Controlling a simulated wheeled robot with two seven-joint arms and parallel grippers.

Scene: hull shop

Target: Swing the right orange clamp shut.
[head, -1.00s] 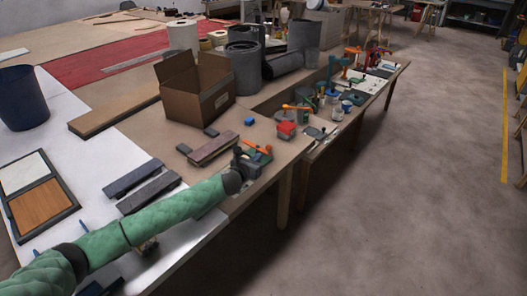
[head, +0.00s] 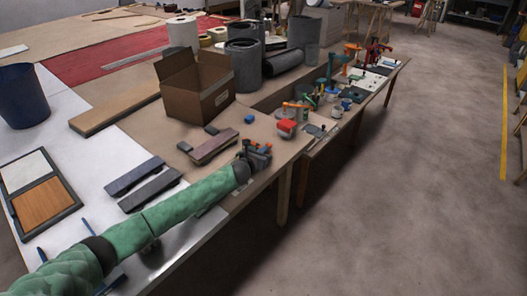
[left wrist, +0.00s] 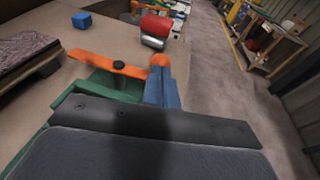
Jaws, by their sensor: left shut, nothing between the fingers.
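The orange clamp (left wrist: 105,62) shows in the left wrist view as a flat orange bar with a black pivot, over a green base (left wrist: 115,85). A rounded orange end (left wrist: 160,60) shows at its right. My left gripper (left wrist: 163,78) is shut and empty, its blue-grey fingers just in front of that end; I cannot tell whether they touch. My right gripper is not in view.
Open floor (head: 400,200) lies right.

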